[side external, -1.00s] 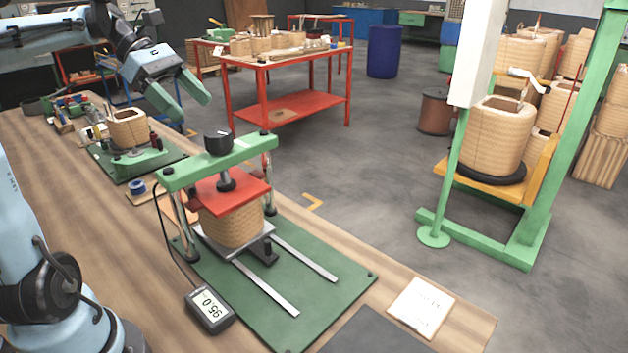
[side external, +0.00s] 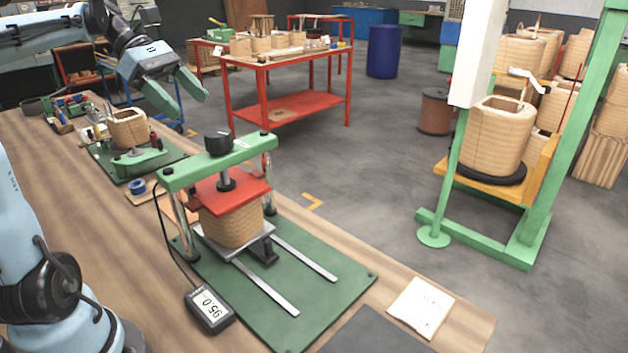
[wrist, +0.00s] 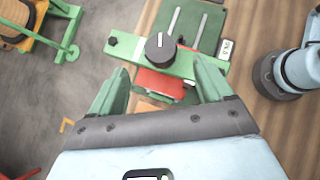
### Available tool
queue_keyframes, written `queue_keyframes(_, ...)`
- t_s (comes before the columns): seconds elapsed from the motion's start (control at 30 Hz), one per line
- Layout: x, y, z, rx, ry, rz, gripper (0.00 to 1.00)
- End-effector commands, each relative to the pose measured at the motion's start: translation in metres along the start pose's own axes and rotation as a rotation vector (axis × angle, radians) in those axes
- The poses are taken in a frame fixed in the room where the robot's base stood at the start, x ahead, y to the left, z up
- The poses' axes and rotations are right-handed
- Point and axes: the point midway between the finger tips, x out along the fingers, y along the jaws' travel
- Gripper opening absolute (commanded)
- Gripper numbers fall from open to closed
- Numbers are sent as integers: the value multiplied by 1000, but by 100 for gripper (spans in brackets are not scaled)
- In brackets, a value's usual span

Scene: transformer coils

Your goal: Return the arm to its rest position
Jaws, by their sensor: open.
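My gripper (side external: 178,97) is open and empty, with green fingers, held in the air above and behind the press at the upper left of the side view. In the wrist view my gripper (wrist: 160,88) has its two fingers spread apart, with the press between and beyond them. The green press (side external: 220,162) stands on the wooden bench. Its red plate (side external: 228,192) rests on a tan coil (side external: 232,228). The black knob (side external: 218,142) is on top; it also shows in the wrist view (wrist: 160,46). My gripper touches nothing.
A meter (side external: 209,309) reading 95.0 sits beside the press. A second coil (side external: 128,127) stands on a green fixture further back. A paper sheet (side external: 420,308) lies at the bench's front right. A red table (side external: 290,105) and a green frame with a large coil (side external: 493,138) stand beyond the bench.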

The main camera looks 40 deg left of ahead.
Motion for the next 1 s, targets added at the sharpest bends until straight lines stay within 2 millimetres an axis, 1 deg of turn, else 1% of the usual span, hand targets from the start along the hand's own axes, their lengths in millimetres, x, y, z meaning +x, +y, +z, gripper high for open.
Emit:
queue_keyframes(0.03,10,0,0,4,0,-2,80)
queue_keyframes(0.3,59,0,0,3,0,-1,80)
queue_keyframes(0.4,75,0,0,2,0,-2,80)
queue_keyframes(0.53,91,0,0,1,1,0,80)
queue_keyframes(0.57,94,0,0,1,0,-1,80)
queue_keyframes(0.7,92,0,0,-36,1,36,80)
queue_keyframes(1.0,92,0,0,-47,1,48,80)
